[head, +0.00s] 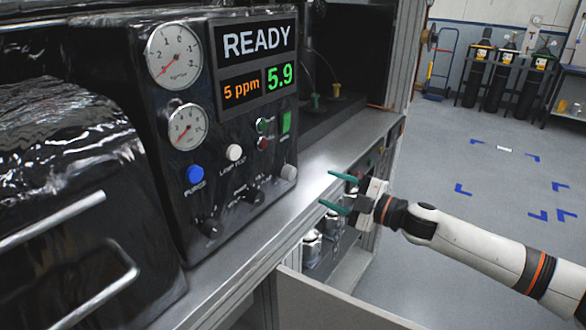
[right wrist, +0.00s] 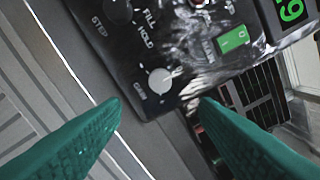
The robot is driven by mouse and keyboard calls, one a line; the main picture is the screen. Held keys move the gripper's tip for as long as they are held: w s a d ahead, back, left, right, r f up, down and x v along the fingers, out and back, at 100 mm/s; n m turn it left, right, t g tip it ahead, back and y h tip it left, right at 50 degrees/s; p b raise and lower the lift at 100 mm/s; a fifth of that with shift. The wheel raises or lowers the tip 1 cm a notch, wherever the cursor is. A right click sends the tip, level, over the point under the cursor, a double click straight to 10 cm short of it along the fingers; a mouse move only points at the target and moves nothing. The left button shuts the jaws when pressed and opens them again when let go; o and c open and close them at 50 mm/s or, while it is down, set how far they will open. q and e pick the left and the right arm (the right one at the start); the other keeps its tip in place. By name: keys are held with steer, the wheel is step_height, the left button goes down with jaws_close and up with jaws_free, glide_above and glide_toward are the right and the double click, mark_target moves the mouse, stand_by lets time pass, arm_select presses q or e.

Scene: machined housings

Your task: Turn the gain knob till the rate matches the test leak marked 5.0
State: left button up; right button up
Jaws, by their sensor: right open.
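The gain knob (head: 289,172) is a small pale grey knob at the lower right corner of the black control panel (head: 225,190). In the right wrist view the gain knob (right wrist: 160,81) shows face-on, with its label beside it. The green rate display (head: 280,77) reads 5.9, next to an orange 5 ppm readout (head: 241,89). My right gripper (head: 327,188) is open and empty, to the right of the knob and apart from it. In the right wrist view its teal fingers (right wrist: 158,108) point toward the knob from either side. No test leak marked 5.0 is readable. My left gripper is not in view.
A READY screen (head: 256,40), two gauges (head: 174,55), a blue button (head: 195,174), a white button (head: 234,152) and dark knobs (head: 211,227) share the panel. A grey ledge (head: 325,155) runs beside it. Metal canisters (head: 311,248) stand below. Open floor lies right.

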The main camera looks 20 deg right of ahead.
mark_target(293, 175)
steer(key=x, duration=0.2)
steer(key=p+x, duration=0.1)
steer(key=x, duration=0.3)
steer(key=shift+a+r+p, duration=0.25)
steer(key=shift+a+p, duration=0.05)
steer(key=shift+p, duration=0.05)
steer(key=x, duration=0.3)
steer(key=shift+w+f, duration=0.1)
steer(key=shift+w+a, duration=0.1)
steer(key=shift+a, duration=0.05)
steer(key=shift+w, duration=0.1)
steer(key=shift+c, duration=0.6)
steer(key=c, duration=0.8)
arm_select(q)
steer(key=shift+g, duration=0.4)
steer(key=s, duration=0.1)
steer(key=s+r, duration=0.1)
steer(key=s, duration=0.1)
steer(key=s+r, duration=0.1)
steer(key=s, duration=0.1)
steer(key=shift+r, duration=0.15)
arm_select(e)
steer(key=shift+c, duration=0.2)
